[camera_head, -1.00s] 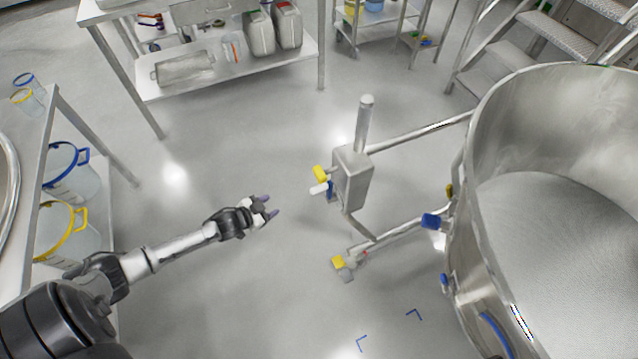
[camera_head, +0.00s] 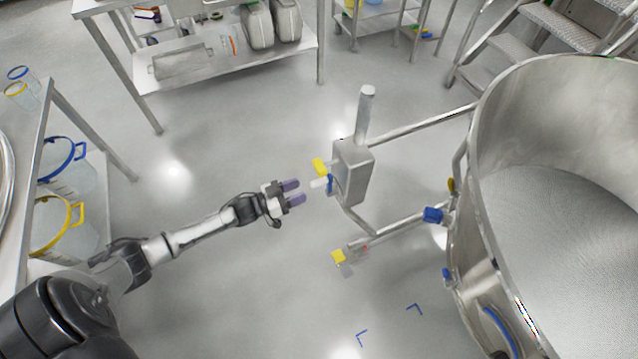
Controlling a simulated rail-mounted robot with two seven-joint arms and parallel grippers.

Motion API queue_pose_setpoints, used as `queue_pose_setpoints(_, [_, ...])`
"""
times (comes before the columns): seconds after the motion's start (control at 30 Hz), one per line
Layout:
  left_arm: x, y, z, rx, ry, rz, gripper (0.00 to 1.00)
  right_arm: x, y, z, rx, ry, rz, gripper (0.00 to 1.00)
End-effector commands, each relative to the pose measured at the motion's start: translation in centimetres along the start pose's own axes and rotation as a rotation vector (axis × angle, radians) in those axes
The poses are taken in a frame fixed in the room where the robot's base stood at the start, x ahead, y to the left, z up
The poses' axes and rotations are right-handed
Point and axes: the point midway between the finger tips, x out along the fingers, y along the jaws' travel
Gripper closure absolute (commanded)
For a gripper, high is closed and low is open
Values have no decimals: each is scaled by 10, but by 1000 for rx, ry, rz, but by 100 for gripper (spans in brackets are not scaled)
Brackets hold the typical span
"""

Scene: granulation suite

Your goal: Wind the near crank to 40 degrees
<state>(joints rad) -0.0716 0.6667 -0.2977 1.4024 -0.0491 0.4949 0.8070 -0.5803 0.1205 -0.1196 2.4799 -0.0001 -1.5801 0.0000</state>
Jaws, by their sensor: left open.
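A grey metal box (camera_head: 354,172) stands on the frame of the large steel vessel. On its left face is a small crank with a blue arm (camera_head: 330,184) and a white handle (camera_head: 319,183) that points left. A yellow knob (camera_head: 319,166) sits just above the handle. My left gripper (camera_head: 294,192) is open and empty, its two purple fingers pointing right at the handle, with a short gap left between them. The crank's exact angle is too small to read. My right gripper is not in view.
The large steel vessel (camera_head: 476,240) fills the right side. A lower rail carries another yellow fitting (camera_head: 338,257). A bench (camera_head: 222,62) with canisters stands at the back left, a shelf with lidded tubs (camera_head: 72,222) at the left. Open floor lies around my left arm.

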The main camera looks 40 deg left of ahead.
Motion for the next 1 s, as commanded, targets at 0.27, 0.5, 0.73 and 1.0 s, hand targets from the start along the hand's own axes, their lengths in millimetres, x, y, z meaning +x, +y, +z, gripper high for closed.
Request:
queue_pose_setpoints(0.27, [48,-1,1,2,1,0,51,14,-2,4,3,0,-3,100])
queue_pose_setpoints(0.5, [70,0,1,1,0,-1,51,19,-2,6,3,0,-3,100])
queue_pose_setpoints(0.73, [76,0,1,1,-2,-1,51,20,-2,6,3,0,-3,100])
queue_pose_setpoints(1.0, [76,0,1,1,-2,-1,55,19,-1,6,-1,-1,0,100])
